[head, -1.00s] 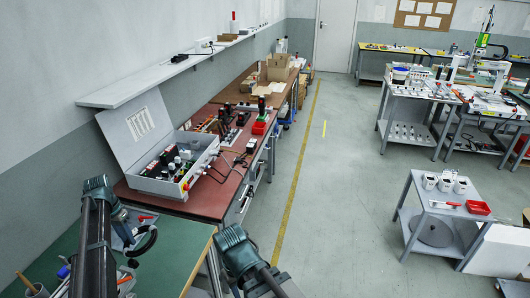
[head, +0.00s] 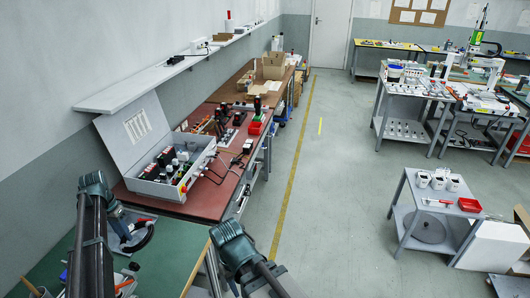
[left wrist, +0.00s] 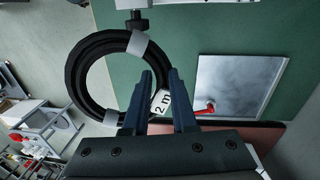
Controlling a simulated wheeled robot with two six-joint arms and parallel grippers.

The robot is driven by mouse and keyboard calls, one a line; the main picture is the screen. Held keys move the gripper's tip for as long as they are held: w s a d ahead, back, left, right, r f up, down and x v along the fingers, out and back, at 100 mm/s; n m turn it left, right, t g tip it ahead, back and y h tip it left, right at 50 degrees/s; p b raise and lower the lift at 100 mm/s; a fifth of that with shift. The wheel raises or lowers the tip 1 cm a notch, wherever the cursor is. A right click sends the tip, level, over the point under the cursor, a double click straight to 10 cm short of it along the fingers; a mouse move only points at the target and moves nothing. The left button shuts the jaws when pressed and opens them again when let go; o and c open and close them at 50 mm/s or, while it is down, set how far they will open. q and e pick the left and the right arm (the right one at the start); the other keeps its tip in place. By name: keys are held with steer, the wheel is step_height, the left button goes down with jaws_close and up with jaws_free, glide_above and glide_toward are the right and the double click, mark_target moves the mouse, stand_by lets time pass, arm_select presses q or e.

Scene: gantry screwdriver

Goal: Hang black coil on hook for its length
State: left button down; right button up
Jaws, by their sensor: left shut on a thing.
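The black coil (left wrist: 84,82) is a ring of cable with grey ties and a white tag (left wrist: 160,102) reading "2 m". In the left wrist view my left gripper (left wrist: 160,74) is shut on the coil at its right side, by the tag. The coil's upper tie lies close below a dark knob-like fitting (left wrist: 138,22) at the top; I cannot tell whether they touch. In the head view the coil (head: 142,238) is small and partly hidden by my left gripper. No hook can be made out clearly.
A green bench (head: 172,252) lies below the coil, with a shiny grey plate (left wrist: 238,84) and a red-handled item (left wrist: 206,108) on it. A red-brown bench with an open grey case (head: 165,180) stands behind. The floor to the right is clear up to a grey cart (head: 408,205).

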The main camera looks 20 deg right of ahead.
arm_select(q)
step_height(320, 180, up, 2)
steer(key=shift+r+p, duration=0.1)
steer(key=shift+p, duration=0.5)
step_height(320, 180, down, 6)
steer(key=b, duration=0.6)
steer(key=shift+f, duration=0.25)
arm_select(e)
step_height(320, 180, down, 4)
steer(key=shift+f, duration=0.1)
arm_select(q)
steer(key=shift+r, duration=0.1)
